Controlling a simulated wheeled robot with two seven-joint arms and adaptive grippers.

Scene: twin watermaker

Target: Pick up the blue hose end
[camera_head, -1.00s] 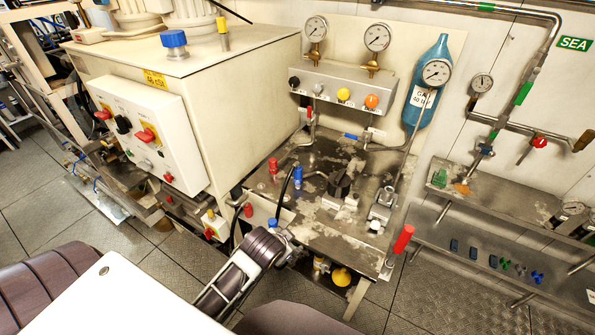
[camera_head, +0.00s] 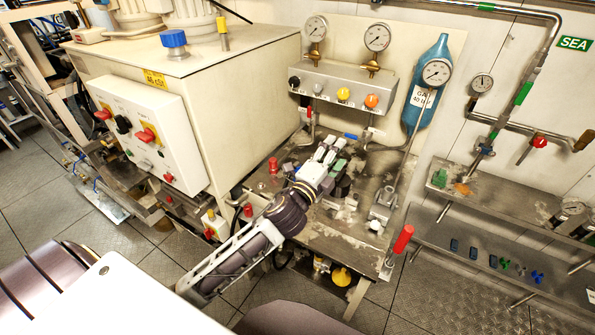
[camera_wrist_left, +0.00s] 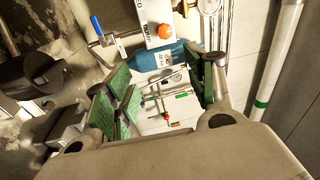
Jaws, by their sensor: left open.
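The blue hose end does not show in either view now; in the head view my left arm covers the spot beside the red fitting (camera_head: 273,165) where it stood. My left gripper (camera_head: 330,157) is open over the stained metal bench (camera_head: 335,238), with its fingers pointing toward the back wall. In the left wrist view its green-padded fingers (camera_wrist_left: 165,92) are spread apart with nothing held between them. My right gripper is not in view.
A black knob (camera_wrist_left: 40,70) stands left of the fingers in the wrist view. A gauge panel (camera_head: 335,91) and a blue bottle (camera_head: 424,85) are behind the bench. A red-handled lever (camera_head: 403,238) rises at the bench's right. A large cream cabinet (camera_head: 240,100) stands left.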

